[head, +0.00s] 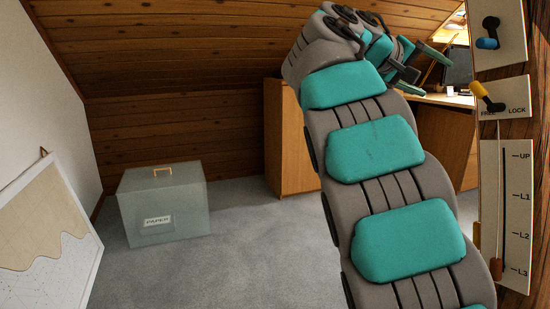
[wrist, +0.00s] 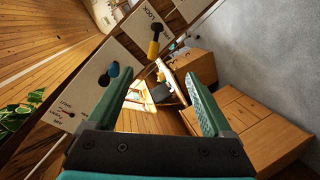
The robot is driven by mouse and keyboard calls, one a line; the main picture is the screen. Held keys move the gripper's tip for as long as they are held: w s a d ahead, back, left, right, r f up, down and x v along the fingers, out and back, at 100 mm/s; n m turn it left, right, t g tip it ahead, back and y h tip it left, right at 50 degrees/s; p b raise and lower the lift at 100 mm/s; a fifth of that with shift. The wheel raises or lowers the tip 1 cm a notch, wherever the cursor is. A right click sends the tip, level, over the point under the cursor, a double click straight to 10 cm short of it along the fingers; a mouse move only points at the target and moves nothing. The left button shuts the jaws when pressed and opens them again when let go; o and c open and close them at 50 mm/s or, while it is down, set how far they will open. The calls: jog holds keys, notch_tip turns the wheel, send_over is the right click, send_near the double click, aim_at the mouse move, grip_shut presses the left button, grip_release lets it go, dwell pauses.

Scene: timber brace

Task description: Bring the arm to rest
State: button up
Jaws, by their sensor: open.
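My gripper (head: 430,65) is raised at the upper right of the head view, at the end of my padded grey and teal arm. In the wrist view my gripper (wrist: 162,80) has its two green fingers spread wide, with nothing held between them. A timber post (head: 543,130) carries control plates at the right edge. A yellow lever (head: 482,92) sits on the FREE/LOCK plate, and it also shows beyond the fingers in the wrist view (wrist: 154,48). A blue lever (head: 487,42) is above it.
A wooden desk (head: 285,140) stands behind my arm, partly hidden by it. A translucent box labelled PAPER (head: 165,205) is on the carpet at left. A framed chart (head: 40,235) leans at the left wall. The carpet (head: 230,265) between is clear. The wooden ceiling slopes low.

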jog(key=s+a+f+n+g+y+p, duration=0.15)
jog(key=s+f+y, duration=0.25)
jog(key=s+f, duration=0.6)
jog(key=s+a+f+g+y+p, duration=0.1)
jog(key=s+f+g+y, duration=0.15)
jog(key=s+f, duration=0.8)
jog(key=s+a+f+g+y+p, duration=0.1)
jog(key=s+a+f+y, duration=0.2)
jog(key=s+a+f, duration=0.4)
jog(key=s+a+f+g+y+p, duration=0.1)
jog(key=s+a+f+y, duration=0.3)
jog(key=s+f, duration=0.9)
jog(key=a+f+g, duration=0.1)
jog(key=a, duration=0.2)
jog(key=shift+s+a, duration=0.3)
jog(key=shift+s, duration=0.05)
